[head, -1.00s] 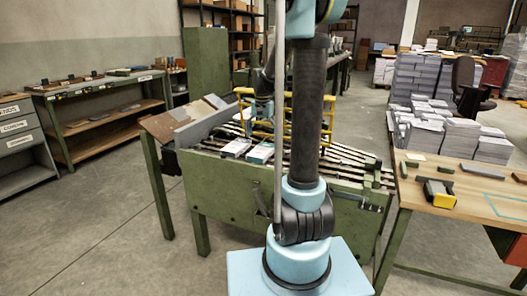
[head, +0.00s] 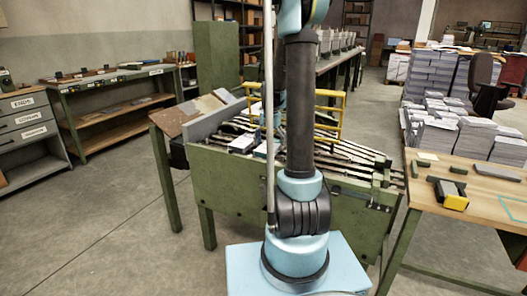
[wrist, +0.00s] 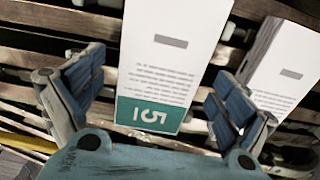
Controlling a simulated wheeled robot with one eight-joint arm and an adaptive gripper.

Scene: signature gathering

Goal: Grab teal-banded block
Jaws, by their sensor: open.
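The teal-banded block (wrist: 168,62) is a white printed bundle with a teal band numbered at its near end. In the wrist view it lies between the two blue-padded fingers of my gripper (wrist: 160,78), which are spread apart. A gap shows on each side of the block. A second white block (wrist: 283,65) lies to its right, beyond the right finger; it also shows in the head view (head: 241,143). In the head view my arm and a thin upright pole largely hide the gripper and the teal-banded block.
The blocks lie on a slatted green bench (head: 225,180). A yellow rail (head: 340,118) stands on its far side. A wooden table (head: 480,200) at the right carries a yellow-and-black device (head: 451,195). Paper stacks (head: 437,135) stand behind it. Open floor lies at left.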

